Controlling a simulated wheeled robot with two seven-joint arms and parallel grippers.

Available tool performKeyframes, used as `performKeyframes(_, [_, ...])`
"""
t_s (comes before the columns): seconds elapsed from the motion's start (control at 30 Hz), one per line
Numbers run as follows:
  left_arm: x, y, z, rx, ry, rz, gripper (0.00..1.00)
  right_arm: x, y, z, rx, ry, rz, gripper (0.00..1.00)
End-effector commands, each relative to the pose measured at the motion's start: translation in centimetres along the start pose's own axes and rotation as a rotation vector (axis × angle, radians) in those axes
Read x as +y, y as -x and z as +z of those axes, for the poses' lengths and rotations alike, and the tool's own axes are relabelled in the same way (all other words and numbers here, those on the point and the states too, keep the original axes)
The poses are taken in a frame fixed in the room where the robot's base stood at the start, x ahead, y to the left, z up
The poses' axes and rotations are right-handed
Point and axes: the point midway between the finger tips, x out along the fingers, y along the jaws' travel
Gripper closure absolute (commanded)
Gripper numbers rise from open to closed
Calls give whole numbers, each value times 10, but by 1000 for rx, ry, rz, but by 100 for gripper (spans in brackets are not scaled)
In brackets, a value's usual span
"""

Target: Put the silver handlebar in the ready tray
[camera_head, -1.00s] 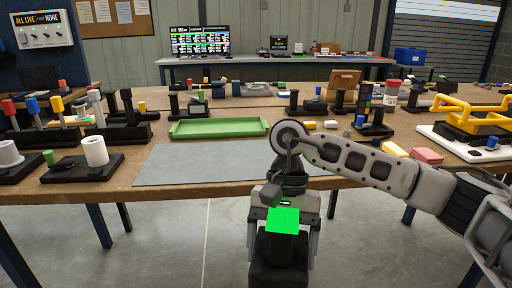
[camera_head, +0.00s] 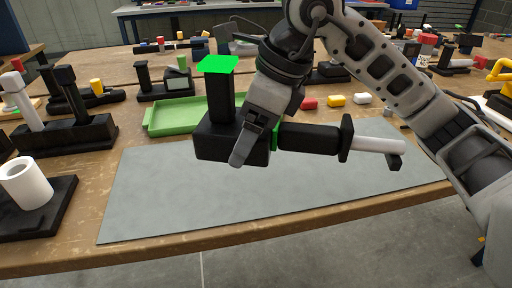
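My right gripper (camera_head: 256,140) comes in from the right and is shut on a black part, held above the grey mat (camera_head: 300,200). The part has a black block (camera_head: 215,143), a black post with a bright green square top (camera_head: 218,64), and a black grip ending in a pale silver bar (camera_head: 378,145) that points right. I take this to be the silver handlebar; the gripper hides where its pieces join. The green tray (camera_head: 160,123) lies on the bench behind the held part, which hides some of it. It looks empty where visible. My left gripper is not in view.
Black stands with posts (camera_head: 75,135) and a black base with a white cylinder (camera_head: 28,185) stand on the left. The grey mat is clear.

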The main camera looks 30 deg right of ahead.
Motion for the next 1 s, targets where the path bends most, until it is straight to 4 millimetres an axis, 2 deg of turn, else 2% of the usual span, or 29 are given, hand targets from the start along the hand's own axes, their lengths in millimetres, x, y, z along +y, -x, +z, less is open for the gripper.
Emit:
performKeyframes(0.3, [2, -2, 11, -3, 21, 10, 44, -71, -39, 5, -2, -5, 3, 68])
performKeyframes(0.37, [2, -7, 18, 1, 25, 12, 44, -80, -55, 2, -1, -2, 4, 68])
performKeyframes(0.5, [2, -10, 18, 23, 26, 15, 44, -98, -76, -2, -2, 1, 2, 68])
performKeyframes(0.83, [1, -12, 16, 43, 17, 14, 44, -115, -95, -4, -2, 3, 1, 68])
performKeyframes(1.0, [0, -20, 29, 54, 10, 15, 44, -119, -121, -15, -1, 3, 2, 68])
